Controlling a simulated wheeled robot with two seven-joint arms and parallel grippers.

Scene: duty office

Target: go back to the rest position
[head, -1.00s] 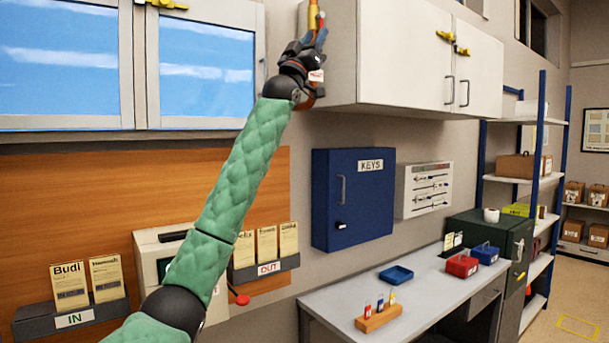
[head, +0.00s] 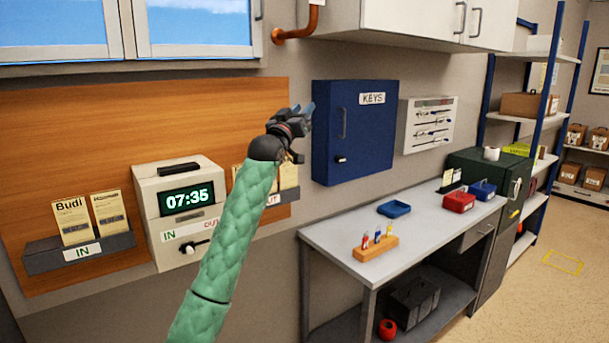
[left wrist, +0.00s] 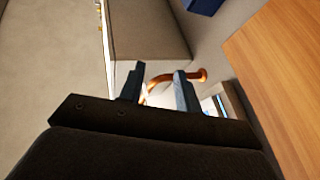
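My left gripper (head: 304,112) is raised on its green padded arm in front of the wall, just left of the blue key cabinet (head: 352,130) in the head view. In the left wrist view its two fingers (left wrist: 160,85) stand apart with nothing held between them. A copper pipe (left wrist: 160,80) shows behind the gap, apart from the fingers as far as I can tell. My right gripper is in neither view.
A time clock (head: 180,212) reading 07:35 hangs left of my arm, beside the IN card rack (head: 80,250). White wall cupboards (head: 415,25) hang above.

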